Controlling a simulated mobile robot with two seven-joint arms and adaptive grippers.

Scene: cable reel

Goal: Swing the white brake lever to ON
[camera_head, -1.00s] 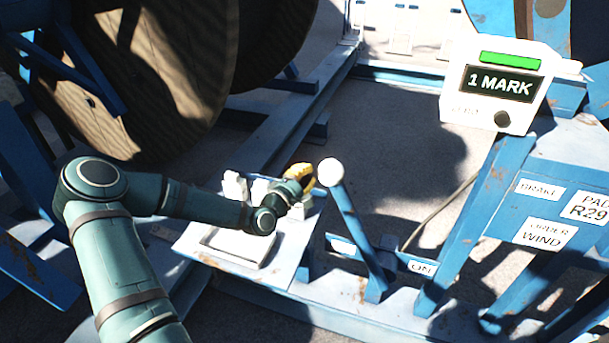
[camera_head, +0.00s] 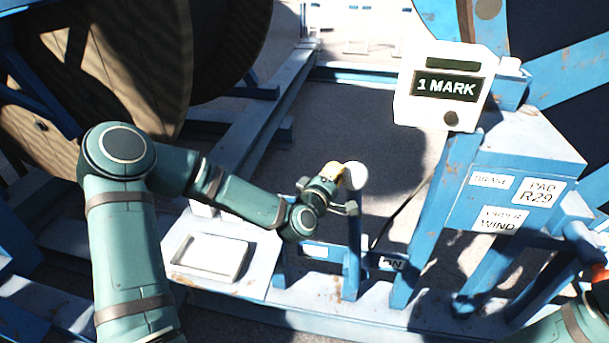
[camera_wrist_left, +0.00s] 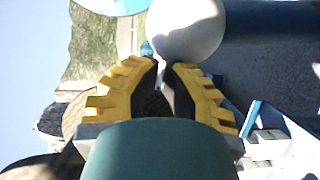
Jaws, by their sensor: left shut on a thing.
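The brake lever is a blue bar with a white ball knob (camera_head: 355,176); it stands nearly upright in the head view. The ON label (camera_head: 391,263) is on the blue rail to the right of its foot. My left gripper (camera_head: 336,172) is at the knob's left side, shut with its yellow fingers at the knob. In the left wrist view the knob (camera_wrist_left: 187,28) lies just past the fingertips (camera_wrist_left: 164,68), which are close together; the exact contact is hard to see. My right gripper is out of view.
A white box reading "1 MARK" (camera_head: 445,86) stands on the blue frame behind, to the right. A shallow white tray (camera_head: 210,256) lies left of the lever. A large wooden reel (camera_head: 140,60) fills the upper left. Dark floor is clear behind the lever.

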